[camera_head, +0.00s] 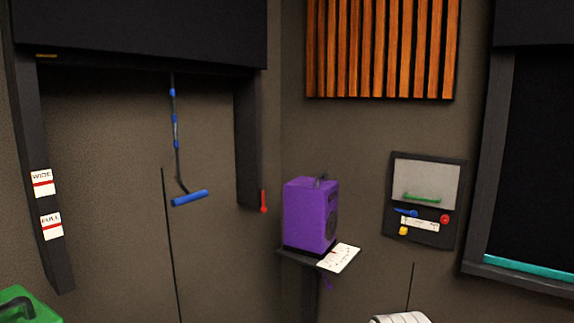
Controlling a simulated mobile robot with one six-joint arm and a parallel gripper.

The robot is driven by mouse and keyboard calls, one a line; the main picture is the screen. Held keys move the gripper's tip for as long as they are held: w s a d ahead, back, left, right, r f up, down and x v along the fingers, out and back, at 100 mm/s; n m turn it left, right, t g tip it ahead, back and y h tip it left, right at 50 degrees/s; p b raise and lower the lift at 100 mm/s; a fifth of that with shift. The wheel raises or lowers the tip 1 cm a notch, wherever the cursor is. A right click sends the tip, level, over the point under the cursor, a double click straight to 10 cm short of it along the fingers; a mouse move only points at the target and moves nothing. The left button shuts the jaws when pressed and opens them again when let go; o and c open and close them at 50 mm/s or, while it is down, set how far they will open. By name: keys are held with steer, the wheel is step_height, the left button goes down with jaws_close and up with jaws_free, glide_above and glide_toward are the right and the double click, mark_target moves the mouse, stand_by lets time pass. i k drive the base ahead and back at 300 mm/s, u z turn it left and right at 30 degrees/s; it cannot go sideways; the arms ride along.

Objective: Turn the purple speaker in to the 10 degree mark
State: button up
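The purple speaker (306,217) is a box standing upright on a small dark shelf (296,255), right of the middle in the head view. Its dark round cone shows on its right-hand face, and a dark handle-like piece sits on top. A white card (340,258) with small dark marks lies on the shelf at the speaker's front right. The marks are too small to read, so I cannot tell the speaker's angle. A small purple piece (329,285) shows below the shelf edge. My gripper is not in view.
A wall panel (453,200) with a green handle and blue, red and yellow controls is to the right. A blue bar (189,198) hangs on a cord at left. A green object (25,305) and a white ribbed object (400,317) are at the bottom edge.

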mark_target(310, 203)
steer(key=u, duration=0.05)
steer(key=i, duration=1.7)
steer(key=z, duration=0.5)
steer(key=k, duration=0.7)
steer(key=z, duration=0.25)
steer(key=i, duration=0.7)
steer(key=u, duration=0.05)
